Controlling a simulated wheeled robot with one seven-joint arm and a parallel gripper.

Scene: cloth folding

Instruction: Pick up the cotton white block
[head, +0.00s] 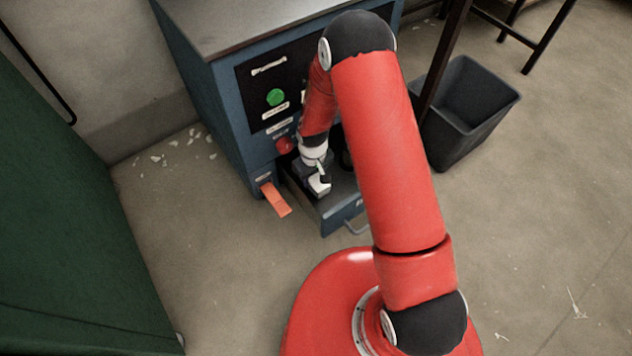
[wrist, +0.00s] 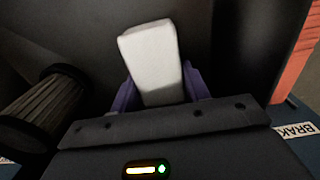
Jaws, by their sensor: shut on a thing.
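The white block (wrist: 152,62) stands between the purple fingers of my gripper (wrist: 158,88) in the wrist view. The fingers are shut on its lower part, one on each side, and its upper part sticks out past them. In the head view the white block (head: 319,186) shows small at the end of my gripper (head: 317,178), over the open drawer (head: 336,212) of the blue cabinet. I cannot tell from these views whether the block touches the drawer floor.
A dark ribbed cylinder (wrist: 42,108) lies left of my gripper in the wrist view. An orange tag (head: 275,199) hangs by the drawer's left side. A dark bin (head: 468,110) stands right of the cabinet (head: 222,120). Drawer walls are close around my gripper.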

